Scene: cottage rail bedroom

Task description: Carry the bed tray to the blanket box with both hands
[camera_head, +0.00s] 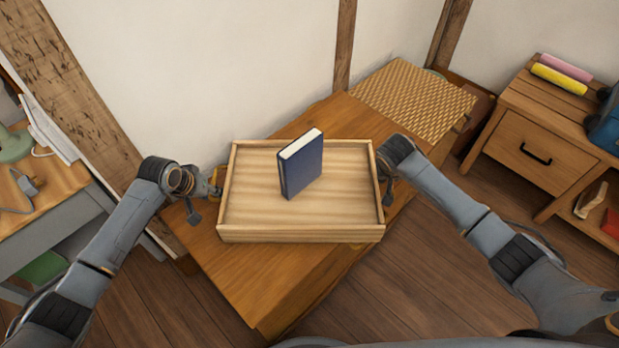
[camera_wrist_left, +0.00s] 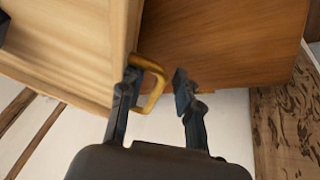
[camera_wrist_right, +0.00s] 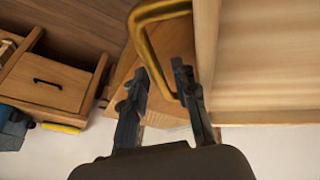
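The bed tray (camera_head: 300,234) is a pale wooden tray with low walls, over a long brown wooden top (camera_head: 285,285). A dark blue book (camera_head: 303,165) stands upright in it. My left gripper (camera_head: 207,192) is at the tray's left end. In the left wrist view its open fingers (camera_wrist_left: 155,88) are either side of the brass handle (camera_wrist_left: 157,92). My right gripper (camera_head: 385,190) is at the right end. In the right wrist view its fingers (camera_wrist_right: 162,82) are apart, with the other brass handle (camera_wrist_right: 143,32) reaching between them. I cannot tell whether they touch it.
A woven-topped piece (camera_head: 415,100) stands beyond the brown top; I cannot tell which piece is the blanket box. A nightstand (camera_head: 540,150) with rolled items (camera_head: 560,78) is at right. A grey desk (camera_head: 45,225) is at left. Floor (camera_head: 420,285) shows in front.

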